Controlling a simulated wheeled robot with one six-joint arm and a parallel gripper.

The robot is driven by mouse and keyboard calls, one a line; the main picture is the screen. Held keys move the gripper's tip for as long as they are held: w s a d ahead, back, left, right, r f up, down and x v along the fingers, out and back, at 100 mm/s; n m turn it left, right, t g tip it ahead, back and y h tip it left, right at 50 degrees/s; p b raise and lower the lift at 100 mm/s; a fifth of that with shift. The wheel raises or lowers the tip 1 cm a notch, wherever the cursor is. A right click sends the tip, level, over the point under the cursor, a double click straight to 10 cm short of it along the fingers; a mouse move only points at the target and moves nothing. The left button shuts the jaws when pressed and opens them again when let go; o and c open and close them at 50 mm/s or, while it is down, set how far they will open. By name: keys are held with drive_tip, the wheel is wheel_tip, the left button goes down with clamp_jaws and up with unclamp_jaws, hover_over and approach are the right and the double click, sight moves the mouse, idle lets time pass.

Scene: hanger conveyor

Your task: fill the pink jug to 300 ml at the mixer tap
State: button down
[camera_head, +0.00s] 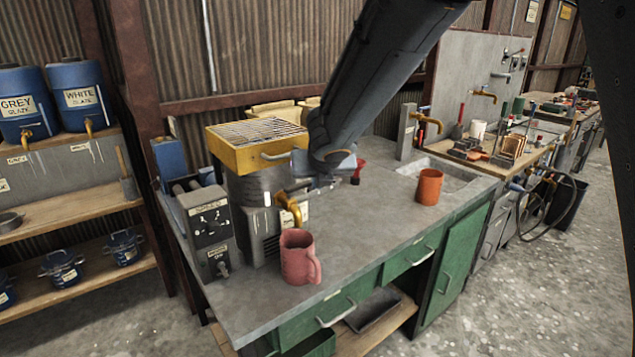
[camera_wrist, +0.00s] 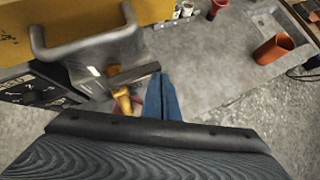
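The pink jug (camera_head: 299,257) stands upright on the grey bench, in front of the mixer and below its brass tap (camera_head: 290,208). The jug's handle points right; its contents cannot be seen. The mixer (camera_head: 262,190) has a steel drum under a yellow grated top. In the wrist view the brass tap (camera_wrist: 123,99) has a flat grey lever (camera_wrist: 128,77) above it. My gripper (camera_wrist: 163,84) has its blue fingers together, with the tips beside the lever's right end; contact cannot be told. In the head view my wrist mostly hides the fingers. The wrist view mostly hides the jug.
A speed control box (camera_head: 208,222) stands left of the mixer. An orange mug (camera_head: 429,187) stands at the right by the sink (camera_head: 450,176). The bench between the jug and the orange mug is clear.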

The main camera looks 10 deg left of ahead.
drive_tip(key=shift+a, duration=0.1)
idle(0.3)
drive_tip(key=s+d+r+p, duration=0.3)
drive_tip(key=s+d+r, duration=0.4)
drive_tip(key=s, duration=0.2)
drive_tip(key=s+d+f+m+g+h+b, duration=0.1)
drive_tip(key=s+d+f+m+g+h, duration=0.15)
drive_tip(key=d+f+m, duration=0.4)
drive_tip(key=s+d+f+m+g+h+b, duration=0.1)
drive_tip(key=s+d+f+m+b, duration=0.2)
drive_tip(key=d+m, duration=0.7)
drive_tip(key=s+d+f+m+g, duration=0.2)
drive_tip(key=s+f+m, duration=0.3)
drive_tip(key=m, duration=0.6)
drive_tip(key=s+d+f+m+g+y+b, duration=0.1)
drive_tip(key=s+f+m, duration=0.4)
drive_tip(key=m, duration=0.6)
drive_tip(key=s+g, duration=0.1)
drive_tip(key=s, duration=0.1)
drive_tip(key=shift+s+d+f+b, duration=0.3)
drive_tip(key=shift+d+f, duration=0.05)
drive_tip(key=shift+d, duration=0.05)
